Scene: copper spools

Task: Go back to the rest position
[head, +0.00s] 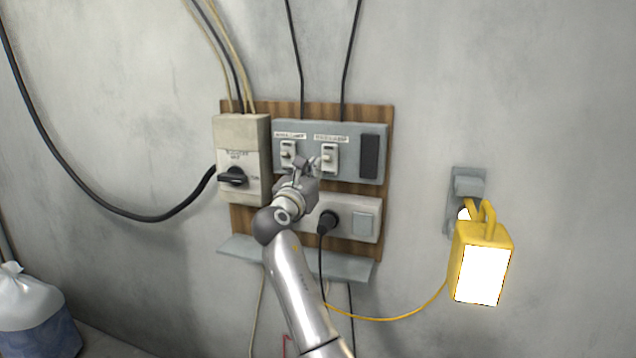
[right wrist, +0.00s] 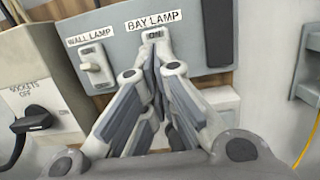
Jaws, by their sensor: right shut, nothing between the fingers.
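My right gripper (head: 308,167) is shut and empty in front of the grey switch panel (head: 308,131) on the wall. In the right wrist view its closed fingertips (right wrist: 154,58) are right at the switch labelled BAY LAMP, just below the word ON. They cover most of that switch (head: 329,157), and I cannot tell whether they touch it. The WALL LAMP switch (right wrist: 95,66) is to the left, clear of the fingers; it also shows in the head view (head: 288,153). My left gripper is not in view.
A beige box with a black rotary knob (head: 233,177) is left of the panel. A black plug (head: 327,222) sits in the socket plate below, above a grey ledge (head: 340,266). A lit yellow lamp (head: 498,240) hangs at right. A tied bag (head: 35,310) stands lower left.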

